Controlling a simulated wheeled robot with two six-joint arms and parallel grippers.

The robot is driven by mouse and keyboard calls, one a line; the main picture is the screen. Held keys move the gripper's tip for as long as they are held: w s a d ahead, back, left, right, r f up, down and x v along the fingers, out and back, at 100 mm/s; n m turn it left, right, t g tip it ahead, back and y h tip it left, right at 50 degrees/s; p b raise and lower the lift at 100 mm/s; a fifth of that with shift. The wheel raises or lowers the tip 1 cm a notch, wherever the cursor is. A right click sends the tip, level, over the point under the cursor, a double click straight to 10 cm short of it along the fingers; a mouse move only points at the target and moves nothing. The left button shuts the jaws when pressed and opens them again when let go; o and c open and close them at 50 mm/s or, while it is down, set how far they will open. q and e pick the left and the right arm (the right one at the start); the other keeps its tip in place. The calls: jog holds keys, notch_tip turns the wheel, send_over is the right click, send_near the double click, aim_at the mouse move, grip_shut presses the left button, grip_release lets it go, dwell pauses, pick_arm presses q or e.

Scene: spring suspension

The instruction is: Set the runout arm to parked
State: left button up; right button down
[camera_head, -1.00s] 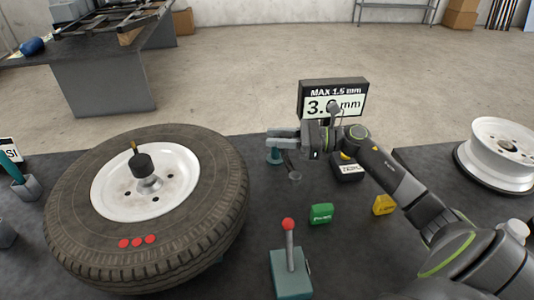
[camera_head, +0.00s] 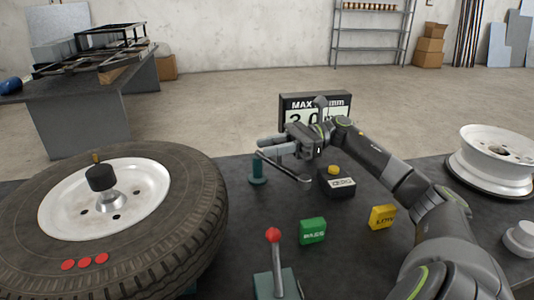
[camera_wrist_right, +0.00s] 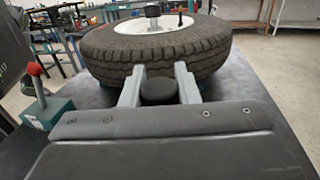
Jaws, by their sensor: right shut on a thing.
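The runout arm (camera_head: 288,170) is a dark thin rod by a teal post (camera_head: 258,172), to the right of the tyre (camera_head: 185,225). It runs from near the post's top towards the right and front, its end pointing away from the tyre. My right gripper (camera_head: 268,147) is at the post end of the rod. In the right wrist view its two grey fingers (camera_wrist_right: 158,88) stand either side of a round black knob (camera_wrist_right: 158,92), and the gripper is shut on it. The fingers partly hide the joint between rod and post. My left gripper is not in view.
A display (camera_head: 315,108) stands behind my right arm, partly covered. A black box with a yellow button (camera_head: 338,184), a green block (camera_head: 312,231), a yellow block (camera_head: 382,217) and a red-knobbed lever (camera_head: 274,250) stand nearby. A bare rim (camera_head: 495,160) lies at right.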

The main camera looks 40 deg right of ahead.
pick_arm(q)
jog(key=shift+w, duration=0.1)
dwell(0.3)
pick_arm(e)
jog(key=c, duration=1.1)
grip_release()
jog(key=shift+d, duration=0.1)
jog(key=shift+s+d+f, duration=0.1)
jog(key=shift+d, duration=0.4)
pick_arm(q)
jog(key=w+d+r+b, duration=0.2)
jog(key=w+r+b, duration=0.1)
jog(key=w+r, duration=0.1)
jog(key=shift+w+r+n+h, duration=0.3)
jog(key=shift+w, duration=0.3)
pick_arm(e)
jog(key=v, duration=1.6)
jog(key=shift+d, duration=0.2)
